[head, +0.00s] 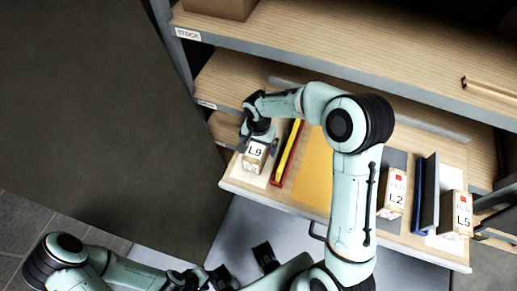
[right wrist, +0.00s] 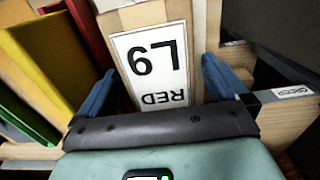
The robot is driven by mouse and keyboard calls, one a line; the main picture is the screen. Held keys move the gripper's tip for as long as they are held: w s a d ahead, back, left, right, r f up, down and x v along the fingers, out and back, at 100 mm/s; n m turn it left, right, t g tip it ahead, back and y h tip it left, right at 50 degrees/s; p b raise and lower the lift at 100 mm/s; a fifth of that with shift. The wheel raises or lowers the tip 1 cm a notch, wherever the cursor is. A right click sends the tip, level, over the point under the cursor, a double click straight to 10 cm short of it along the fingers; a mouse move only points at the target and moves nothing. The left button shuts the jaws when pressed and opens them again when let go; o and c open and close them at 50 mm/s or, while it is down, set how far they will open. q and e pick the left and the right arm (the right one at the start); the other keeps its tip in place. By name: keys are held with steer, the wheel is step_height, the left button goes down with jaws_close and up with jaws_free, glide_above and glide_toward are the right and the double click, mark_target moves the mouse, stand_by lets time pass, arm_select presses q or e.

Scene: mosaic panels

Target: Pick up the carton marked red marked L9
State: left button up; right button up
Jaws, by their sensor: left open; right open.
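The carton labelled L9 (head: 255,150) stands at the left end of the pulled-out shelf board. In the right wrist view its white label (right wrist: 155,62) reads L9 and RED upside down. My right gripper (head: 258,141) is at this carton. The right wrist view shows its blue fingers (right wrist: 158,88) open, one on each side of the carton, with no clear grip on it. My left gripper (head: 215,279) is low in the head view, away from the shelf and partly cut off by the lower edge; it is open and nothing shows in it.
Thin yellow and red panels (head: 287,152) stand just right of L9. Further right are carton L2 (head: 392,192), a blue and grey divider (head: 427,192) and carton L5 (head: 456,214). A higher shelf (head: 330,45) overhangs behind. A dark panel (head: 100,100) fills the left.

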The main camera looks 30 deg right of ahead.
step_height(320, 180, down, 2)
steer(key=shift+f, duration=0.1)
steer(key=c, duration=1.5)
steer(key=shift+w, duration=0.1)
steer(key=shift+c, duration=1.1)
steer(key=shift+r, duration=0.25)
